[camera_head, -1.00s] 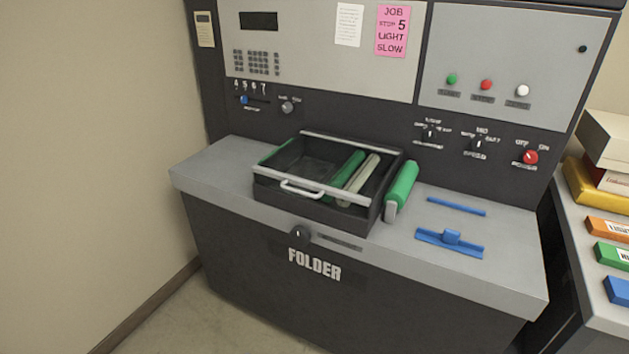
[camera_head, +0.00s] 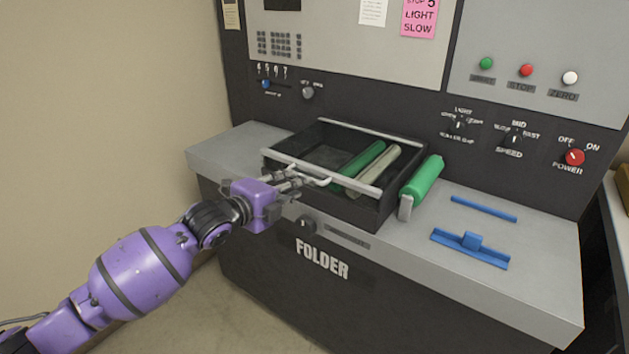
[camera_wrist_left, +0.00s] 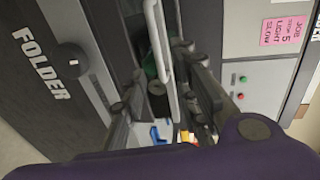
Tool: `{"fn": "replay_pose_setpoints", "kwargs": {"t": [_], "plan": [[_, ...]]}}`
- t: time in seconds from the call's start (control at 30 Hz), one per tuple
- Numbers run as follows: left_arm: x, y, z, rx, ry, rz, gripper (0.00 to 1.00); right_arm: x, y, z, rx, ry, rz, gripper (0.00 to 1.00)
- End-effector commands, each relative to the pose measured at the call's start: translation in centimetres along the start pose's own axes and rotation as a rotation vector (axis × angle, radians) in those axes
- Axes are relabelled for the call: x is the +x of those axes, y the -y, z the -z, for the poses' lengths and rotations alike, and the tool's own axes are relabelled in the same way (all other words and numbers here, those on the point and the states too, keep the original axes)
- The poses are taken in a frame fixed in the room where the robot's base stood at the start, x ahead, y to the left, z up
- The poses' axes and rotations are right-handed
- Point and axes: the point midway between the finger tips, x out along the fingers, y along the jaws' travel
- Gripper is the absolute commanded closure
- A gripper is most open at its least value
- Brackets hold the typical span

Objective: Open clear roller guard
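The clear roller guard (camera_head: 355,184) lies over the black roller box (camera_head: 385,212) on the folder, with light rails along its front and back edges. Its clear sheet is hard to make out. The front handle (camera_head: 325,181) is partly hidden by my fingers; it also shows as a light bar in the left wrist view (camera_wrist_left: 154,35). My left gripper (camera_head: 308,178) is at this handle. In the left wrist view my left gripper (camera_wrist_left: 160,78) has its fingers apart, one on each side of the bar. Contact cannot be told. My right gripper is out of view.
A green roller (camera_head: 422,180) lies right of the box. Two blue parts (camera_head: 483,208) (camera_head: 470,247) lie on the grey top (camera_head: 540,280). A black knob (camera_head: 306,224) sits below the handle. The control panel (camera_head: 350,60) rises behind, and a wall (camera_head: 110,110) stands left.

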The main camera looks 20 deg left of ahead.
Motion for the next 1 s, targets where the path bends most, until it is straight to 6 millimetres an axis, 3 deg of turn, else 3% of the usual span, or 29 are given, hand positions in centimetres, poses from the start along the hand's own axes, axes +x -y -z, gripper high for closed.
{"fn": "replay_pose_setpoints", "kwargs": {"t": [0.53,0.9,1.0], "plan": [[7.0,0.0,0.0,0.017,0.0,0.001,0.72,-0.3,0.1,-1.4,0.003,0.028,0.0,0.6],[7.7,-0.1,0.0,0.017,0.0,0.0,0.72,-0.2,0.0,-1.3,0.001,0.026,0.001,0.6],[7.7,-0.1,0.0,0.017,0.0,0.0,0.84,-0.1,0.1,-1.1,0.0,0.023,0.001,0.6]]}}
